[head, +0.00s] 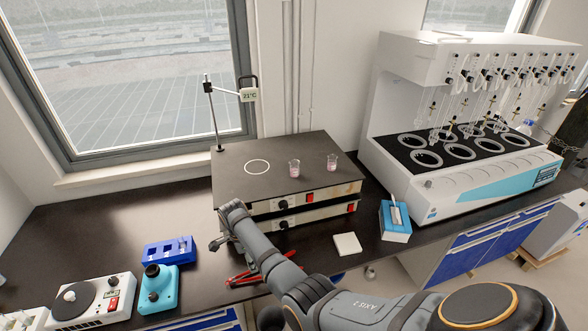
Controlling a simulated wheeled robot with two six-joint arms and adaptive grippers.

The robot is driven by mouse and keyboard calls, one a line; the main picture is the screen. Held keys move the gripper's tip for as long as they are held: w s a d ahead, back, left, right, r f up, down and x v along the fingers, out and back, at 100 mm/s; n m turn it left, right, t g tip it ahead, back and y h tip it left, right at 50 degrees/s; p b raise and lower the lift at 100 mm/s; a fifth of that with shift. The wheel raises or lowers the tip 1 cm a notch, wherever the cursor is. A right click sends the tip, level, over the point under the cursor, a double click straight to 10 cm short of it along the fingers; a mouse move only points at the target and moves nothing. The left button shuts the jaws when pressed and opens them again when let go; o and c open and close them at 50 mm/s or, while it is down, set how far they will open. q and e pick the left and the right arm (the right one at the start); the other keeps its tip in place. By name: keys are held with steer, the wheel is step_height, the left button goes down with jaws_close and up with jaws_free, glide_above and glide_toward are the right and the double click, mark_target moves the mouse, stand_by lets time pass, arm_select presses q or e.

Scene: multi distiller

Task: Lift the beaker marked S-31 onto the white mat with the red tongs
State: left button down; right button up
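Two small glass beakers with pinkish contents stand upright on the black hotplate top (235,187): a left beaker (294,169) and a right beaker (332,162). Their markings are too small to read, so I cannot tell which is S-31. The white mat (347,244) lies bare on the bench to the right of my arm. The red tongs (243,279) lie on the bench, partly hidden behind my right forearm. My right gripper (216,244) is beside the hotplate's front left corner, left of the tongs; its finger opening is unclear. My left gripper is not in view.
A stand with a temperature display (248,95) rises behind the hotplate. A blue tube rack (168,251), a teal device (158,289) and a white stirrer (92,301) are at left. A blue box (395,222) and the large distiller (450,185) are at right.

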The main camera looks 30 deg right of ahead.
mark_target(257, 275)
steer(key=shift+d, duration=0.1)
steer(key=f+b, duration=0.2)
steer(key=f, duration=0.1)
steer(key=f+b, duration=0.5)
steer(key=f, duration=0.1)
steer(key=shift+s+d, duration=0.1)
steer(key=shift+d, duration=0.3)
steer(key=shift+c, duration=0.5)
steer(key=c, duration=0.6)
steer(key=shift+r, duration=0.1)
step_height(257, 275, up, 12)
steer(key=p, duration=1.1)
steer(key=shift+p, duration=0.35)
